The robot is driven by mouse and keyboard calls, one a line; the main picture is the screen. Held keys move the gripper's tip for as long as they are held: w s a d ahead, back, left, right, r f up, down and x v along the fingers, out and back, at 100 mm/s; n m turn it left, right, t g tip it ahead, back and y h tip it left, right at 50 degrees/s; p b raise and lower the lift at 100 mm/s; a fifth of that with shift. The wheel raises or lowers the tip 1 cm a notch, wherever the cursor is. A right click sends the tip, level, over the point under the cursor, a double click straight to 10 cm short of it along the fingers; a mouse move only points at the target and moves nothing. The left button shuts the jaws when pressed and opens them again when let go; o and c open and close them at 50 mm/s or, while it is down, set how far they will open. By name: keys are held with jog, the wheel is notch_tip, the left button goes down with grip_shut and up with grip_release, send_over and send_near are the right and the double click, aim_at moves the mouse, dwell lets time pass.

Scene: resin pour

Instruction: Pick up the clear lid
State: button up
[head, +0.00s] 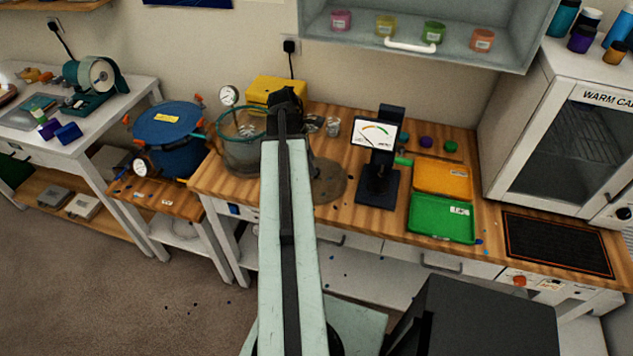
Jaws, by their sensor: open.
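A clear round lid with a teal rim (236,123) appears to lie on top of the clear cylindrical pot (240,156), at the left of the wooden bench. My arm reaches forward over the bench and covers the right side of the lid and pot. My gripper (287,98) is the dark end of the arm, by the lid's right side in the picture. It is open; its fingertips are small and hard to make out, and I cannot tell whether they touch the lid.
A round gauge (228,95) stands behind the pot. A yellow case (274,91) is behind my gripper. Small clear cups (333,126) and a dial meter on a black stand (377,150) are to the right. A blue pressure pot (168,135) stands left. A shelf (470,55) overhangs the bench.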

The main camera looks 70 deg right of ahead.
jog(key=b+x, duration=0.4)
jog(key=x, duration=0.1)
jog(key=shift+s, duration=0.15)
jog(key=shift+r, duration=0.15)
jog(key=shift+d, duration=0.1)
grip_shut()
dwell(0.9)
